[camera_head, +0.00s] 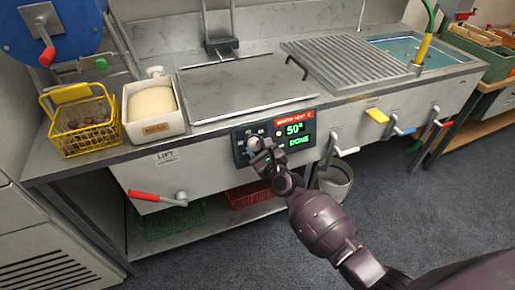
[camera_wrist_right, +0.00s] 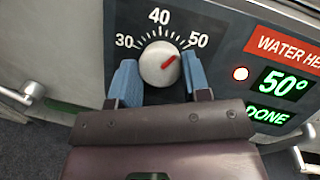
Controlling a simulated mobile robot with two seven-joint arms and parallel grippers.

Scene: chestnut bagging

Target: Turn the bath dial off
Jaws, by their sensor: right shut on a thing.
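The bath dial (camera_wrist_right: 154,62) is a round pale knob on the dark panel of the water heater, with a scale marked 30, 40 and 50. Its red pointer is turned to the upper right, toward the 50 mark. It also shows in the head view (camera_head: 253,142). My right gripper (camera_wrist_right: 161,72) has one blue finger pad on each side of the dial and is shut on it; in the head view the gripper (camera_head: 262,150) partly covers the dial. The display (camera_head: 296,134) beside it reads 50° and DONE in green. My left gripper is not in view.
A red-handled lever (camera_head: 146,196) sits on the front below left, and a white-handled lever (camera_head: 346,151) right of the panel. A yellow basket (camera_head: 84,125) and a white bin (camera_head: 152,128) stand on the left. A metal bucket (camera_head: 335,181) is below.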

